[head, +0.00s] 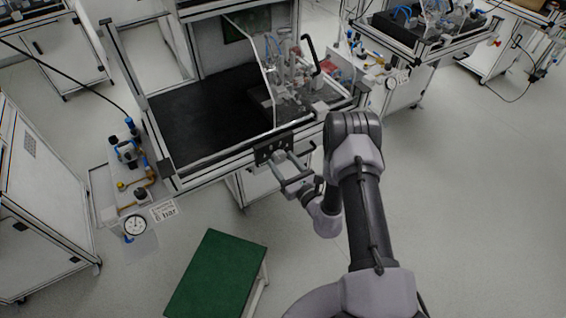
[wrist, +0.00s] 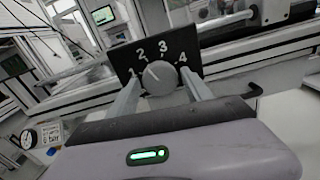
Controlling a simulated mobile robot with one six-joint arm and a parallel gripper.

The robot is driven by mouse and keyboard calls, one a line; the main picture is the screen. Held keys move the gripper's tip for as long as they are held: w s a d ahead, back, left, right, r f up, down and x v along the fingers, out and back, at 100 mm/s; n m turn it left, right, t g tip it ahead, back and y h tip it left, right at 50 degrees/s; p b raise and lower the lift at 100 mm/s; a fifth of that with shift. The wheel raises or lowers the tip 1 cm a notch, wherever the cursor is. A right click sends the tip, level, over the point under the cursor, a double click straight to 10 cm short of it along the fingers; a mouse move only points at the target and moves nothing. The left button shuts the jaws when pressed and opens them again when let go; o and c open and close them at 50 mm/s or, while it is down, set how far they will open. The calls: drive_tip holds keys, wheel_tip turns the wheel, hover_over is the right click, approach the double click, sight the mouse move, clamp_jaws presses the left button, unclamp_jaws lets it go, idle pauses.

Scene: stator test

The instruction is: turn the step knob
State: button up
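The step knob (wrist: 160,78) is a round grey dial on a black panel (wrist: 183,48) marked 1 to 4. Its pointer line tilts up and left, roughly towards the 2. In the head view the panel (head: 268,152) is fixed to the front frame of the workstation; the knob is too small to make out there. My gripper (wrist: 161,80) faces the panel with its two fingers apart, one on each side of the knob. Narrow gaps seem to show between fingers and knob. In the head view my gripper (head: 283,170) is just in front of the panel.
The workstation's black deck (head: 205,115) lies behind the panel, with a clear guard and apparatus at its right. A pressure gauge (head: 135,225) sits on a side shelf at left. A green-topped step (head: 215,275) stands on the floor below. The floor at right is clear.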

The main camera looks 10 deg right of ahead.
drive_tip(key=c, duration=0.9)
drive_tip(key=shift+c, duration=0.2)
drive_tip(key=shift+m, duration=0.3)
drive_tip(key=m, duration=0.4)
drive_tip(key=shift+m, duration=2.1)
drive_tip(key=o, duration=1.4)
